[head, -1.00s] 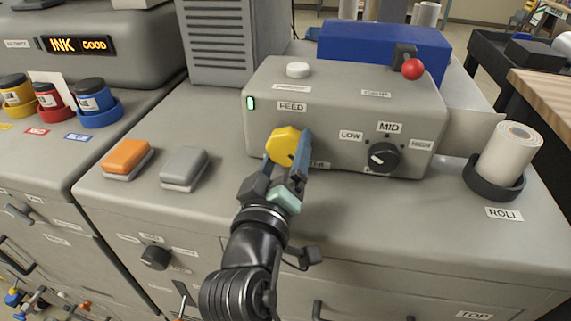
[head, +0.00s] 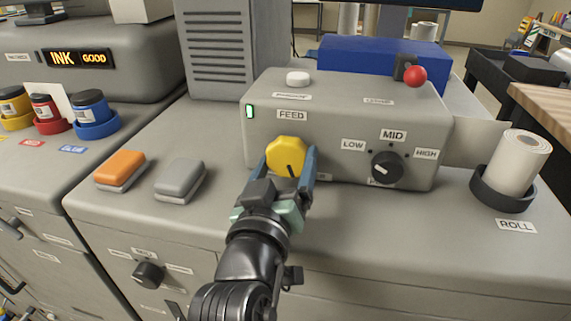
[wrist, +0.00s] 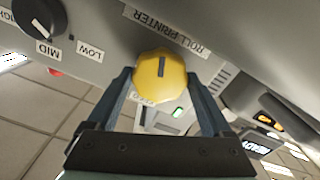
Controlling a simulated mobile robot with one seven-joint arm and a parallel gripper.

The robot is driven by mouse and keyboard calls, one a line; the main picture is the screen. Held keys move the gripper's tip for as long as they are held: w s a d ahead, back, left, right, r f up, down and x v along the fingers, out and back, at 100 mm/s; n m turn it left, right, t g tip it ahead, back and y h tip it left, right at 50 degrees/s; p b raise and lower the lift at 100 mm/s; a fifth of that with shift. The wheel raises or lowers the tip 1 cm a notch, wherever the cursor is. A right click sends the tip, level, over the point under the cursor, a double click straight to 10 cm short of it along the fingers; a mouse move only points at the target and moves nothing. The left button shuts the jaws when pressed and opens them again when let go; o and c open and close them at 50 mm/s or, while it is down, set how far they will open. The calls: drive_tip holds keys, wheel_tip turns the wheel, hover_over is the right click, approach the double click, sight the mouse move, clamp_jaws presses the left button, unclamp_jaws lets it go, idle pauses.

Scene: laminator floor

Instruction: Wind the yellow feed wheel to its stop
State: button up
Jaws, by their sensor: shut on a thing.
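The yellow feed wheel (head: 286,155) sits on the front of the grey laminator unit (head: 330,105), under the FEED label. Its dark pointer mark points down and slightly right in the head view. My gripper (head: 290,168) is shut on the wheel, one finger on each side of it. In the wrist view the wheel (wrist: 160,75) lies between the two fingers of my gripper (wrist: 163,95). The fingers hide part of the wheel's sides.
A black selector knob (head: 386,167) marked LOW, MID, HIGH is right of the wheel. A red-balled lever (head: 415,76) and a white button (head: 298,78) are on top. A paper roll (head: 519,165) stands at right. Orange (head: 120,168) and grey (head: 180,177) blocks lie at left.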

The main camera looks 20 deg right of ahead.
drive_tip(key=o, duration=1.1)
drive_tip(key=shift+o, duration=0.2)
drive_tip(key=v, duration=1.3)
